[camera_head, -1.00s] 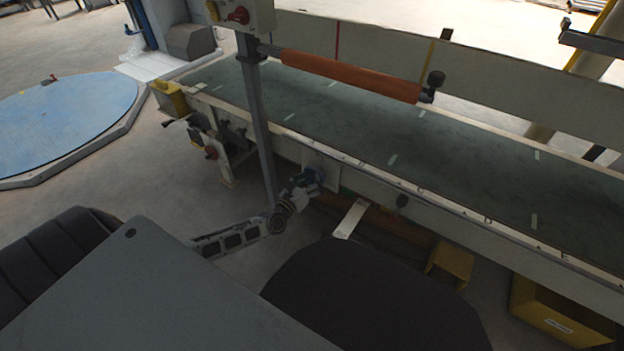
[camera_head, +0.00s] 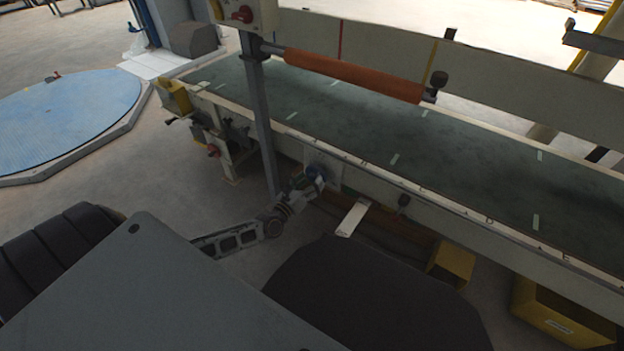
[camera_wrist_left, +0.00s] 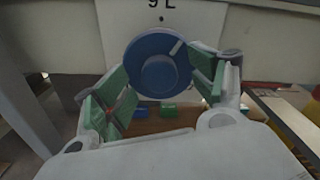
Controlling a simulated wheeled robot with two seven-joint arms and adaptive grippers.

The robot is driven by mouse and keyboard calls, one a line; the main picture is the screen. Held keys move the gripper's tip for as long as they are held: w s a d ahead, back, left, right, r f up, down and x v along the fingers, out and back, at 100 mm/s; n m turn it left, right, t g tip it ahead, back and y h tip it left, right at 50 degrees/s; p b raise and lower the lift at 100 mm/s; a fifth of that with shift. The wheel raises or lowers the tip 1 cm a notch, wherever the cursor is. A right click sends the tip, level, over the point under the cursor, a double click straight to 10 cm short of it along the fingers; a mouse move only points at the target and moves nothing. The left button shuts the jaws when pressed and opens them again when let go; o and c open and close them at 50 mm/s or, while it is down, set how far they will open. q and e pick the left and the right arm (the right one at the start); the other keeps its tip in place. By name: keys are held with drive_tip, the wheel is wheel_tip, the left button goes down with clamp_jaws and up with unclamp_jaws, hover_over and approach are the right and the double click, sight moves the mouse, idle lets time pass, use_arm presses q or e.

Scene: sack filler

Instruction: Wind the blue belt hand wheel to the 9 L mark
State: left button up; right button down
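The blue belt hand wheel (camera_wrist_left: 148,68) sits on a pale plate (camera_wrist_left: 208,18) on the conveyor's side. Its white line (camera_wrist_left: 176,47) points up and right, to the right of the "9 L" label (camera_wrist_left: 161,4) above the wheel. In the head view the wheel (camera_head: 317,172) is small and partly hidden. My left gripper (camera_wrist_left: 158,88) is open, its green-padded fingers spread to the left and right of the wheel's rim. I cannot tell whether either pad touches it. The same gripper (camera_head: 302,185) shows at the conveyor's near side in the head view. My right gripper is out of view.
The conveyor with its green belt (camera_head: 370,130) runs across the view, with an orange roller (camera_head: 350,76) above. A grey post (camera_head: 262,130) stands just left of my left gripper. Yellow bins (camera_head: 560,315) sit below right. A blue round platform (camera_head: 65,120) lies left.

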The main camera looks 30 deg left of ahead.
use_arm(q)
drive_tip(key=s+p, duration=0.1)
drive_tip(key=s, duration=0.5)
drive_tip(key=shift+s+a, duration=0.15)
drive_tip(key=shift+a, duration=0.1)
idle(0.7)
